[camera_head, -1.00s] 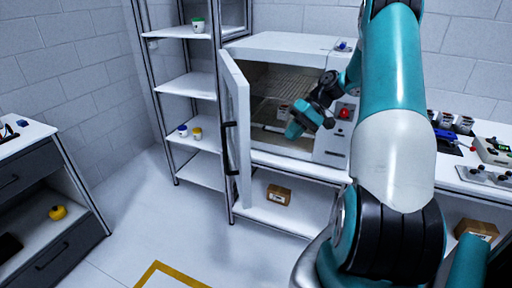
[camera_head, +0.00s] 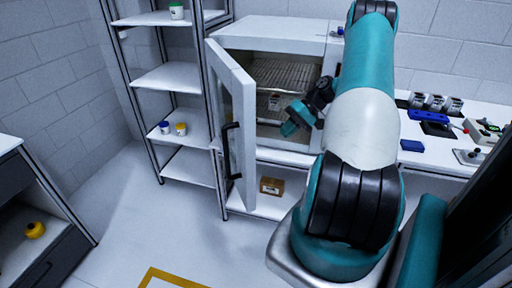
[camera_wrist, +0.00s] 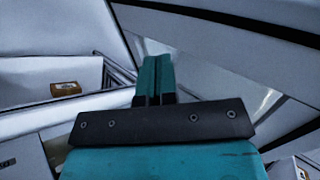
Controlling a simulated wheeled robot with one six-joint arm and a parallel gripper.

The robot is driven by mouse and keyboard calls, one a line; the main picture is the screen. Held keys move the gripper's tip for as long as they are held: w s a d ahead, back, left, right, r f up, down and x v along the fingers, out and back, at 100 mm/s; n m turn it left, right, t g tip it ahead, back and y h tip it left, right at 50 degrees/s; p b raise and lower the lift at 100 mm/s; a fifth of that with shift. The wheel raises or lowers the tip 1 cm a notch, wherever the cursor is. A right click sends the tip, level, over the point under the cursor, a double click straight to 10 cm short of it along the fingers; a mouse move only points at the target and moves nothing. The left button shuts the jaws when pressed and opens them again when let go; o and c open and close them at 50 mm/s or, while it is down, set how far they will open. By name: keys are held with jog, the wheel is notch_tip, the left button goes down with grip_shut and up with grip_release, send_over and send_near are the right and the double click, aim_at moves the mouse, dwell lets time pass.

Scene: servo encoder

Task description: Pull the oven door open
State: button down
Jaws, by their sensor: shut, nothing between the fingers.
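The white oven (camera_head: 275,36) stands on a bench, with wire racks (camera_head: 285,74) visible inside. Its door (camera_head: 224,93) is swung wide open to the left and shows nearly edge-on, with a black handle (camera_head: 231,150) on its outer face. My gripper (camera_head: 289,129) is in front of the oven opening, to the right of the door and apart from the handle. In the wrist view, my gripper's fingers (camera_wrist: 154,80) are together with nothing between them. A pale panel with dark edges crosses the upper right there; I cannot tell for sure that it is the door.
A small can (camera_head: 274,101) stands inside the oven. A cardboard box (camera_head: 271,186) sits on the shelf below. A white shelf rack (camera_head: 165,78) stands left of the door. The bench at right holds cups (camera_head: 436,102) and a blue item (camera_head: 412,145). Open floor lies at front left.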

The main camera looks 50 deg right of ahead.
jog(key=w+a+r+p+x, duration=0.1)
jog(key=p+x, duration=0.4)
jog(key=x, duration=0.5)
jog(key=shift+a+r, duration=0.25)
jog(key=shift+a, duration=0.1)
jog(key=shift+a, duration=0.1)
